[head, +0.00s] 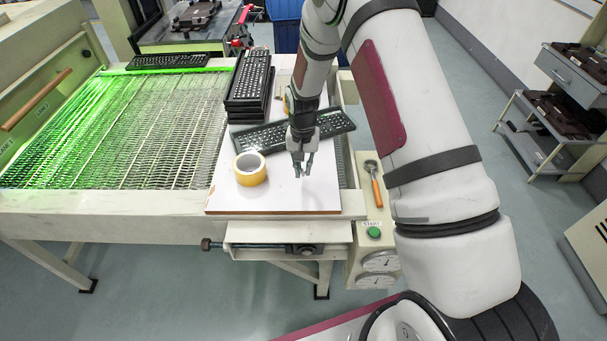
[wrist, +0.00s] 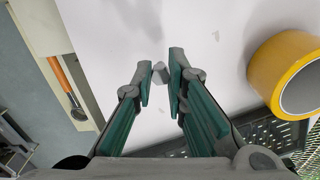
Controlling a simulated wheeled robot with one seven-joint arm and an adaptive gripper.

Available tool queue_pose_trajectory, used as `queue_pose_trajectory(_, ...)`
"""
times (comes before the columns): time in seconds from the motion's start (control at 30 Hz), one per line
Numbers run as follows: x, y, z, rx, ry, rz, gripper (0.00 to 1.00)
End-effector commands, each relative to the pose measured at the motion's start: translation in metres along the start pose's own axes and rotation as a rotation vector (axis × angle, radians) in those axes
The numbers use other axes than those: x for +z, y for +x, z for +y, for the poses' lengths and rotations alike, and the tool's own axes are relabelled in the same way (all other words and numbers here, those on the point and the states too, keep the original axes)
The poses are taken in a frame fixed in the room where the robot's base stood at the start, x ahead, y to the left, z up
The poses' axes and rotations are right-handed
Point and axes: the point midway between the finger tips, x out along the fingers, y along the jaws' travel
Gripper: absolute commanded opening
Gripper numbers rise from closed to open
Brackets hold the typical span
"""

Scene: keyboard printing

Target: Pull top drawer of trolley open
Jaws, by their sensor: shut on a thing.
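The trolley (head: 520,125) stands at the far right of the head view. Its grey top drawer (head: 572,76) looks shut, with a small dark handle on its front. My gripper (head: 302,171) is far from it, over the white board in the middle, pointing down. In the wrist view, my gripper (wrist: 161,82) is shut on a small grey piece (wrist: 159,71) between its fingertips. The piece is too small to identify. The trolley's drawer does not show clearly in the wrist view.
A yellow tape roll (head: 250,169) lies on the white board (head: 285,200), beside a keyboard and a keyboard stack (head: 248,85). A mesh conveyor (head: 130,125) is at left. An orange-handled tool (head: 375,185) lies right of the board. Clear floor (head: 480,75) lies before the trolley.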

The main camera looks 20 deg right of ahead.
Motion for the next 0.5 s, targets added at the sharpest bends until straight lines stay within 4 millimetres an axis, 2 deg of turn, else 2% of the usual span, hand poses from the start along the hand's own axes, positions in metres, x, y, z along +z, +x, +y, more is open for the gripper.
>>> queue_pose_trajectory(0.03, 0.005, 0.01, 0.002, 0.004, 0.0, -0.01, 0.0)
queue_pose_trajectory(0.2, 0.004, 0.026, 0.001, 0.002, 0.0, -0.006, 0.0)
queue_pose_trajectory(0.5, 0.003, 0.029, 0.001, 0.002, 0.0, -0.005, 0.0)
